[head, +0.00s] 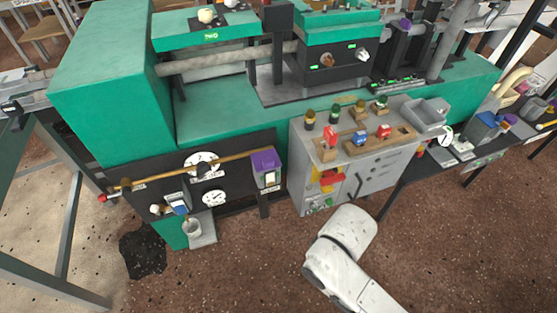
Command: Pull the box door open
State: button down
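A grey box-like cabinet (385,165) stands against the green machine, right of centre. On the left part of its front is an opening or panel with yellow and red parts (330,180); I cannot tell which part is the door or how far it stands open. A small purple-topped box (265,165) is mounted on the dark panel to its left, its front facing me. My white arm shows at the bottom, just in front of the cabinet and apart from it. My gripper is not visible.
A wooden rod (200,168) crosses the dark panel above gauges (214,198). A grey-framed table (70,220) stands left. Brown floor (450,240) is clear at right.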

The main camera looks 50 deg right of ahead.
aim_at(371, 175)
jog(key=z, duration=1.5)
